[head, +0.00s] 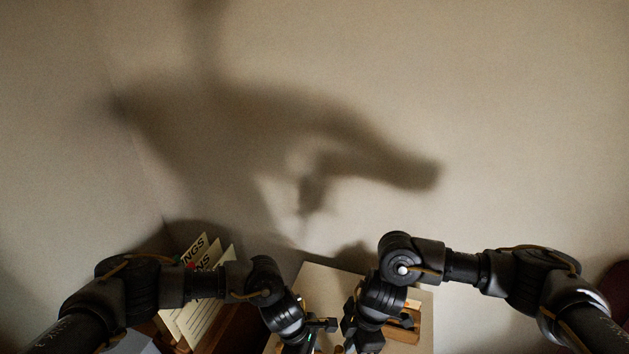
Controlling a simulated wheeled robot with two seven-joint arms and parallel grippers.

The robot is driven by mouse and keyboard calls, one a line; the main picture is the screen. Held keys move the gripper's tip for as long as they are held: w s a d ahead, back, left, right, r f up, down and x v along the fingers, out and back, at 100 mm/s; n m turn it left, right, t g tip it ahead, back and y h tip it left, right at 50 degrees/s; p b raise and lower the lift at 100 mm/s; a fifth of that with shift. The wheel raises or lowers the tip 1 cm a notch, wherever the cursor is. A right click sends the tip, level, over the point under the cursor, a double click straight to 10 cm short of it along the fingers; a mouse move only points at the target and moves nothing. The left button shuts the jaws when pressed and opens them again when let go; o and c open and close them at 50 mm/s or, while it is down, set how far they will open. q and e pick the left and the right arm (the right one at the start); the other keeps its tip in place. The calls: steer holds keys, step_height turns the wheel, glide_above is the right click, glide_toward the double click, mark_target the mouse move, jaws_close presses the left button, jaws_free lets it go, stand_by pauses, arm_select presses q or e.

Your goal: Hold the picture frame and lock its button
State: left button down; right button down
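A pale flat panel (325,277) shows between my two arms at the bottom of the head view. A brown wooden piece (413,322) lies against its right part, partly behind my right arm. I cannot tell which of these belongs to the picture frame, and I see no button clearly. My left gripper (318,328) is at the bottom centre, over the panel. My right gripper (352,338) is close beside it on the right, pointing down. The fingertips of both are hidden or cut off by the picture's lower edge, so what they hold does not show.
Several printed cards or booklets (204,300) with large letters stand in a brown holder at the lower left, behind my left arm. A plain beige wall (500,120) fills most of the view, with a large shadow on it. A dark reddish object (617,287) shows at the right edge.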

steer(key=shift+d, duration=0.3)
step_height(320, 180, up, 6)
stand_by(0.6)
arm_select(q)
steer(key=c, duration=1.2)
jaws_free()
steer(key=shift+c, duration=0.2)
steer(key=v, duration=1.2)
